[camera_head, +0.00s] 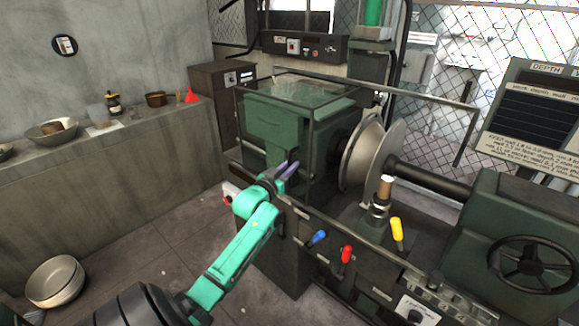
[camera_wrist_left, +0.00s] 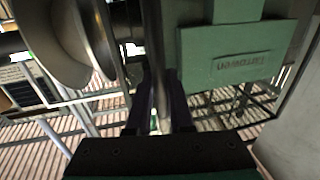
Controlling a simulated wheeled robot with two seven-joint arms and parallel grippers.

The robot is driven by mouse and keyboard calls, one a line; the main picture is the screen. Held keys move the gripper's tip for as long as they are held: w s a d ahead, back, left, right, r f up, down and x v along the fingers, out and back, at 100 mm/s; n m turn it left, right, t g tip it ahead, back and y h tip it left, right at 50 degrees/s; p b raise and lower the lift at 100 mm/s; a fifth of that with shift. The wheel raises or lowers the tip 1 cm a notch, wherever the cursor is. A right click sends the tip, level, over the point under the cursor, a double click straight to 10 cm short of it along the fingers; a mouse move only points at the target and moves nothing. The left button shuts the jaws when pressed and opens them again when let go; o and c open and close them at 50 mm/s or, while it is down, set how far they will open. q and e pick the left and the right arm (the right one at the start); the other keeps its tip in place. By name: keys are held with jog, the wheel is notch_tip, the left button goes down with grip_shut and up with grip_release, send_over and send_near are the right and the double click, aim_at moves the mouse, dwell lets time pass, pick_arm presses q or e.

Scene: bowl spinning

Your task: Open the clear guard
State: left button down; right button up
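The clear guard (camera_head: 312,112) is a see-through box with a dark frame over the green headstock of the spinning lathe. It looks closed, its see-through top (camera_head: 300,88) lying flat. My left gripper (camera_head: 288,169) is at the guard's front, near its lower front corner post. Its two dark fingers stand a little apart. In the left wrist view the fingers (camera_wrist_left: 160,108) point toward a dark upright bar (camera_wrist_left: 160,55), which lines up with the gap between them. Contact with the bar cannot be told. My right gripper is not in view.
A metal disc (camera_head: 362,155) stands right of the guard. Blue (camera_head: 318,237), red (camera_head: 346,255) and yellow (camera_head: 397,230) levers stick out on the lathe front. A handwheel (camera_head: 530,262) is at right.

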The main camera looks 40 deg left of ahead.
pick_arm(q)
jog(key=c, duration=0.8)
grip_release()
jog(key=b+v, duration=0.2)
jog(key=v, duration=1.2)
jog(key=shift+s, duration=0.25)
